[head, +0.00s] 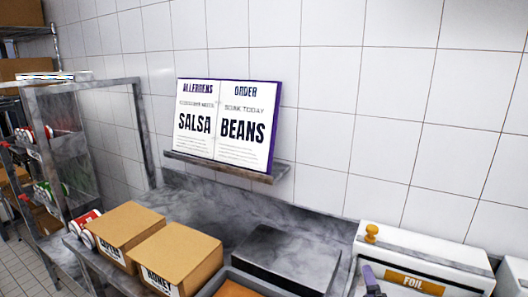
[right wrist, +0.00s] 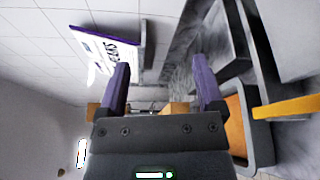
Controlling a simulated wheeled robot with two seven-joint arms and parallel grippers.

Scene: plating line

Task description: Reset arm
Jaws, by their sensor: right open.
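My right gripper (head: 371,279) shows at the bottom edge of the head view, in front of the white foil box. Only a purple finger and a bit of dark body show there. In the right wrist view my right gripper (right wrist: 160,62) has its two purple fingers wide apart, with nothing held between them. My left gripper is in neither view.
An open order book (head: 222,122) stands on a wall shelf (head: 215,170). Cardboard boxes (head: 180,250) sit on the counter at left. A dark flat slab (head: 285,262) lies mid-counter, behind a grey tray (head: 222,277). The foil box (head: 440,257) is at right.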

